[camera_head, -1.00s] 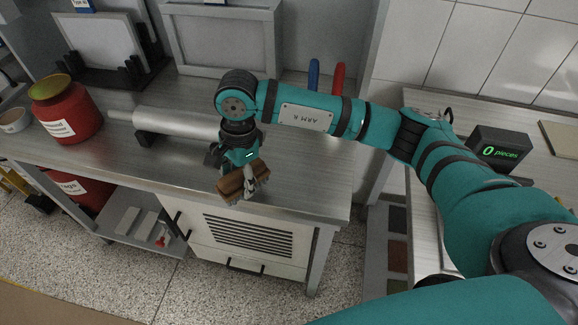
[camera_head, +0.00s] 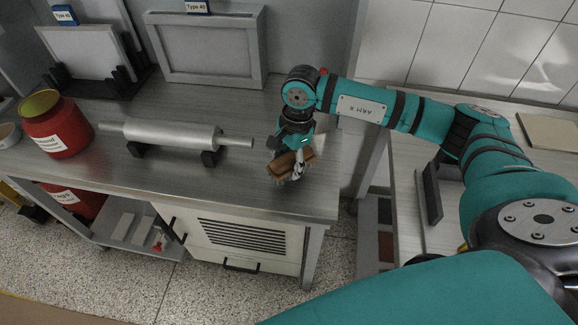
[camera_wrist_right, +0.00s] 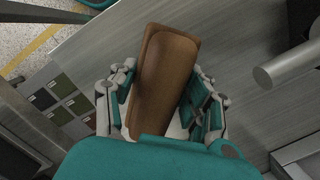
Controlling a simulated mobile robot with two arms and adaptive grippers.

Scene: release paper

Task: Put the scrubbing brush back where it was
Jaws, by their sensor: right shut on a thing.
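The scrubbing brush (camera_head: 281,167) has a brown wooden back and is held by my right gripper (camera_head: 298,165). In the right wrist view the brush (camera_wrist_right: 167,75) lies lengthwise between the two fingers of the right gripper (camera_wrist_right: 165,105), which are shut on its sides. The brush is over the right part of the steel bench top (camera_head: 240,185), near its right end. Whether it touches the bench cannot be told. Its bristles are mostly hidden. My left gripper is not in view.
A metal roller (camera_head: 170,134) lies on dark stands just left of the brush. A red canister (camera_head: 57,130) stands at the far left. A framed screen (camera_head: 207,50) labelled "Type 40" leans at the back. A second, lighter table (camera_head: 410,215) is to the right, past a gap.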

